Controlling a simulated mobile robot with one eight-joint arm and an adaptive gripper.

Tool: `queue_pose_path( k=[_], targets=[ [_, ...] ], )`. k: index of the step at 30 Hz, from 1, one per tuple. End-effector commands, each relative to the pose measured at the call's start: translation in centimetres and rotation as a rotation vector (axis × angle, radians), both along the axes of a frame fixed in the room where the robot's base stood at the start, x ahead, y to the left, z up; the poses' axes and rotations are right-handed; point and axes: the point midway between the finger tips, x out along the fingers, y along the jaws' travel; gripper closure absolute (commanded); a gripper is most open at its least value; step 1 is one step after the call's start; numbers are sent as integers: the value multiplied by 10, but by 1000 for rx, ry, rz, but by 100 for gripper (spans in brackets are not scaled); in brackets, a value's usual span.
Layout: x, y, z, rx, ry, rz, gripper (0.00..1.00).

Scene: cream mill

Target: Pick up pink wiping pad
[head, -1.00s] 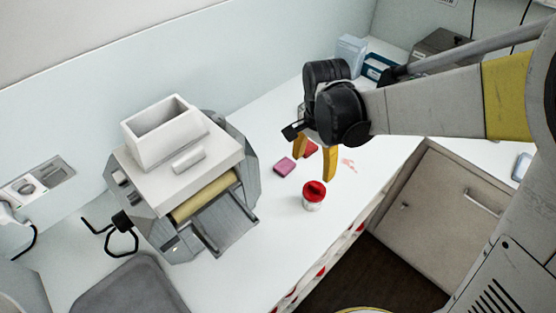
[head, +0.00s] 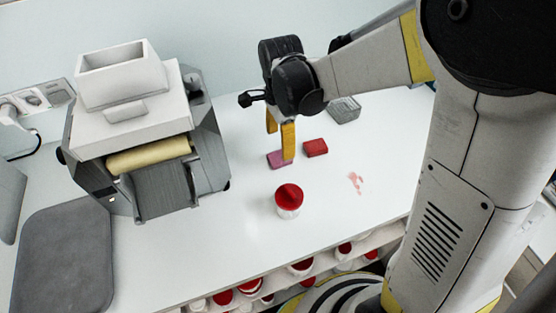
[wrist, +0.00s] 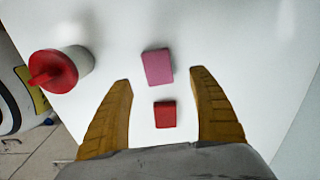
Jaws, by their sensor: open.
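The pink wiping pad (head: 276,160) lies flat on the white counter, partly hidden behind a gripper finger in the head view. In the wrist view the pink pad (wrist: 157,67) shows whole, just beyond the fingertips and between their lines. My gripper (head: 280,140) has two yellow fingers pointing down above the counter. In the wrist view my gripper (wrist: 160,84) is open and empty, with a wide gap between the fingers. A red block or pad (head: 315,147) lies beside the pink one; in the wrist view this red piece (wrist: 165,113) sits between the fingers.
A white jar with a red lid (head: 289,199) stands in front of the pads, near the left finger in the wrist view. A roller mill (head: 140,130) stands at left. A reddish smear (head: 355,182) marks the counter. A grey item (head: 344,109) lies behind.

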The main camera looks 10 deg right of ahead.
Motion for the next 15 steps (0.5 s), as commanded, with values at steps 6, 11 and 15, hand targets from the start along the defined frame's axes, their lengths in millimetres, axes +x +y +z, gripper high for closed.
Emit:
queue_pose_path(
  k=[6, 11, 15],
  targets=[
    [-1, 0, -19, 0, 0, 1, 30],
    [-3, 2, -39, 0, 0, 1, 30],
    [-4, 2, -62, 0, 0, 1, 30]
  ],
)
